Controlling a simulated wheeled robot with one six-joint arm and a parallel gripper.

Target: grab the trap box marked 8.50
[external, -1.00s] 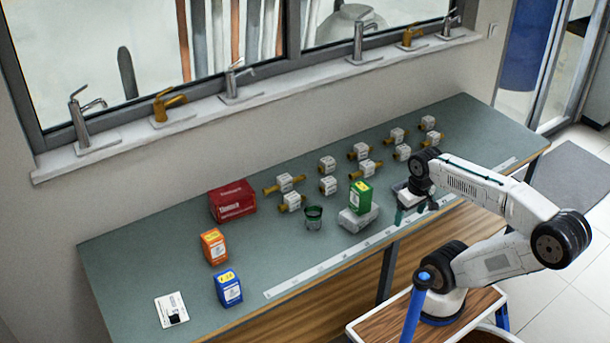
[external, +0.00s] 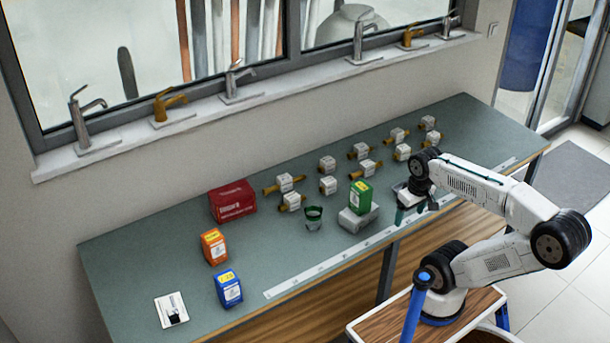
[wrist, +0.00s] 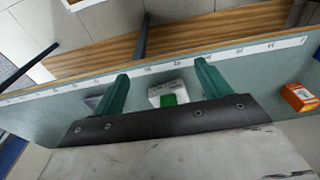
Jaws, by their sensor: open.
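Three small boxes with yellow-topped labels stand on the bench: an orange box (external: 214,246) and a blue box (external: 229,289) at the left, and a green box (external: 361,196) on a grey block (external: 355,220). The price marks are too small to read, so I cannot tell which is 8.50. My gripper (external: 416,207) is open and empty, over the bench's front edge to the right of the green box. In the wrist view, my gripper's teal fingers (wrist: 161,69) are spread apart. A green and pale object (wrist: 168,98) shows between them, and an orange box (wrist: 299,97) lies at right.
A red case (external: 233,200) and several white-tagged brass valves (external: 285,183) stand towards the back of the bench. A dark green-rimmed cup (external: 313,217) is left of the grey block. A white card (external: 171,311) lies at the left end. The front middle is clear.

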